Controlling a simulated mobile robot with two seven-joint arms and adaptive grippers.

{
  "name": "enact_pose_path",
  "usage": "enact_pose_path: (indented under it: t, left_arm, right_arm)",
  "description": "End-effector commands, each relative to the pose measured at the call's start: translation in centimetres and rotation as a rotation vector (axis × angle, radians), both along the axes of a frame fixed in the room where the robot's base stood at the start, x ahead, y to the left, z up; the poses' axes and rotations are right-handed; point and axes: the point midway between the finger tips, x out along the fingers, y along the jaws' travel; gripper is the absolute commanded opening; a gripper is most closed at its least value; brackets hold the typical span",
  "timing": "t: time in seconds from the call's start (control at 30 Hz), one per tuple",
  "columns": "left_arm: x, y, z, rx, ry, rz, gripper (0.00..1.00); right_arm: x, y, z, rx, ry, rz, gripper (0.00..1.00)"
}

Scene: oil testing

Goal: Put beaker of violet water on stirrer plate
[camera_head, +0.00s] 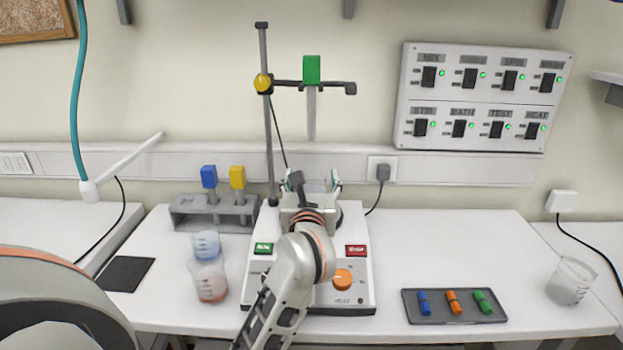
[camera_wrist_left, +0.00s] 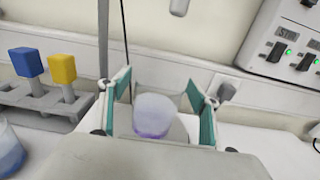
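The beaker of violet water (camera_wrist_left: 155,116) stands between the fingers of my left gripper (camera_wrist_left: 160,108) in the left wrist view. Gaps show on both sides of it, so the gripper is open around it. A grey round surface shows behind the beaker; its base is hidden by the gripper body. In the head view my left gripper (camera_head: 312,182) is over the back of the stirrer (camera_head: 262,285), a white unit with an orange knob. My arm and gripper hide the stirrer's plate and most of the beaker there. My right gripper is not in view.
A stirrer stand (camera_head: 267,120) rises behind, with a green-topped probe (camera_head: 311,72) overhead. A rack (camera_head: 214,213) and two beakers, bluish (camera_head: 207,245) and reddish (camera_head: 210,285), are left. A tray of stir bars (camera_head: 455,316) and another beaker (camera_head: 570,282) are right.

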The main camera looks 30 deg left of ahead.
Motion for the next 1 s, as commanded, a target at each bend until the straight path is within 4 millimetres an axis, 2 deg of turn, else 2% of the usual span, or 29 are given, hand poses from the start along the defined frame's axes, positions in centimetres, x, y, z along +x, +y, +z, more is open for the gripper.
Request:
enact_pose_path:
  t: [0.37,0.47,0.8,1.0]
  left_arm:
    - [-0.1,-0.1,0.5,-0.002,-0.001,-0.001,0.62]
    - [-1.3,-0.9,0.3,-0.002,-0.001,-0.001,0.62]
    - [-7.2,-4.5,0.2,-0.002,0.001,-0.002,0.62]
    - [-9.5,-5.9,0.2,-0.003,0.001,-0.002,0.62]
  right_arm:
    - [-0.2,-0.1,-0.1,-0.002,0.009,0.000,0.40]
    - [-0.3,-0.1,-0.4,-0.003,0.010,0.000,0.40]
    - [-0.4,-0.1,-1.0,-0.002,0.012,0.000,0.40]
    - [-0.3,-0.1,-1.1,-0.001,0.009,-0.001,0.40]
